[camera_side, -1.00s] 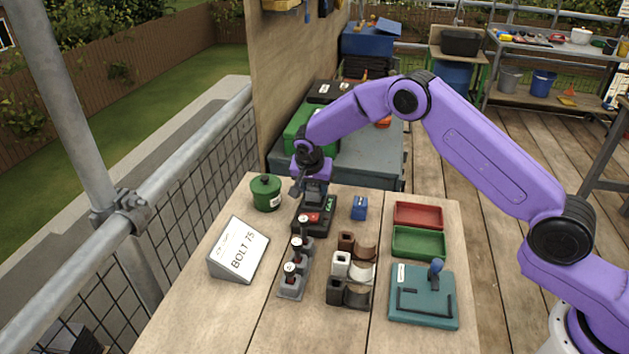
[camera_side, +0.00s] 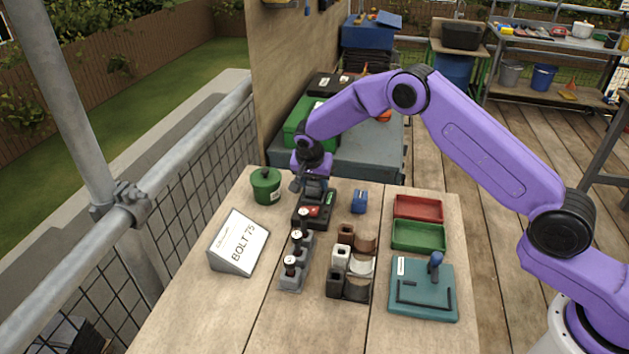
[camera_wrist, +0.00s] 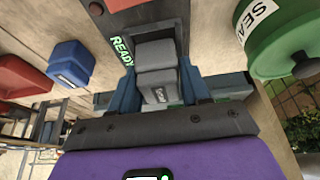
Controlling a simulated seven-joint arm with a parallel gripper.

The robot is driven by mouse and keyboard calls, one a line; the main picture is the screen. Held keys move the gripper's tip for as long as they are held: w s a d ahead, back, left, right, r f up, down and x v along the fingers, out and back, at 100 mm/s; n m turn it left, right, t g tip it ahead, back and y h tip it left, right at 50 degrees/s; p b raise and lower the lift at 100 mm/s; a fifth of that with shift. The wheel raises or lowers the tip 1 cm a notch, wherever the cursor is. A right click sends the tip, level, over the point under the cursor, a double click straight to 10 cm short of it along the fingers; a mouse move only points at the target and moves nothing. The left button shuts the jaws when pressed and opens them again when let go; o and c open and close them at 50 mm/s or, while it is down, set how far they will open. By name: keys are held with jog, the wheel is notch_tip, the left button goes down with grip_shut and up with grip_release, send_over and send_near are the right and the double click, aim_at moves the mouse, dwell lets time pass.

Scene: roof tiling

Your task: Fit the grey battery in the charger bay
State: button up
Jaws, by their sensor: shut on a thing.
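The black charger (camera_side: 312,211) stands on the bench, with red on its front and a green-lit display. My gripper (camera_side: 314,187) points down at the charger's back part. In the wrist view my gripper (camera_wrist: 159,92) is shut on the grey battery (camera_wrist: 156,76), one blue finger on each side. The battery is at the dark charger bay (camera_wrist: 180,27), its far end between the bay's walls. How deep it sits I cannot tell. The charger shows a lit green READY in the wrist view.
A blue block (camera_side: 359,201) stands right of the charger, and a green lidded pot (camera_side: 266,187) left of it. A row of black-knobbed grey blocks (camera_side: 291,274) and a BOLT 75 sign (camera_side: 240,243) are in front. Red (camera_side: 418,207) and green (camera_side: 418,236) trays lie right.

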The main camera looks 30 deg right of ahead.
jog(key=shift+s+f, duration=0.1)
jog(key=shift+f, duration=0.6)
dwell(1.0)
jog(key=o, duration=1.3)
jog(key=shift+c, duration=0.2)
jog(key=shift+d+f, duration=0.1)
jog(key=shift+s+d, duration=0.1)
jog(key=shift+d, duration=0.05)
jog(key=shift+w+a+r, duration=0.1)
jog(key=shift+a+r, duration=0.05)
jog(key=shift+r, duration=1.7)
jog(key=shift+w+a+r, duration=0.1)
jog(key=shift+r, duration=1.75)
